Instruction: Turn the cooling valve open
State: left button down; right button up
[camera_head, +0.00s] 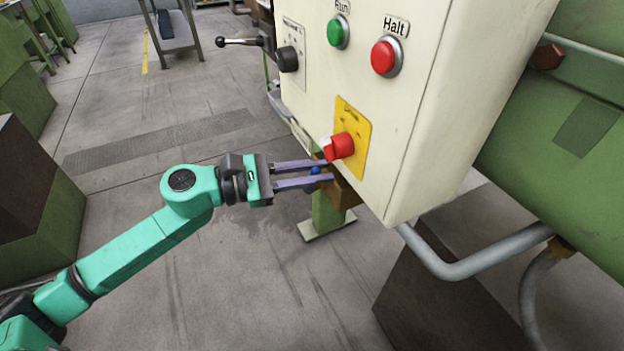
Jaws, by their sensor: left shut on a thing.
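My left gripper (330,171) reaches in from the left, level, with its two purple fingers below the cream control box's lower left edge. Between the fingers shows a small blue part (316,171), most likely the cooling valve's handle. The fingers are shut on it. Most of the valve is hidden by the fingers, and how far it is turned cannot be told. A brown block (345,191) sits just behind the fingertips. My right gripper is not in view.
The cream control box (430,130) hangs close above the fingers. It carries a red rotary switch (340,147) on a yellow plate, a green Run button (337,31) and a red Halt button (385,57). A grey pipe (480,265) bends below. Open floor lies left.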

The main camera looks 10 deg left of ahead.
pick_arm(q)
jog(key=shift+s+d+f+m+y+b, duration=0.15)
jog(key=shift+s+d+f+m+b, duration=0.15)
jog(key=shift+m+b, duration=0.5)
jog(key=shift+s+d+f+m+y+b, duration=0.2)
jog(key=shift+s+m+b, duration=0.25)
jog(key=shift+b, duration=0.65)
jog(key=c, duration=0.8)
grip_release()
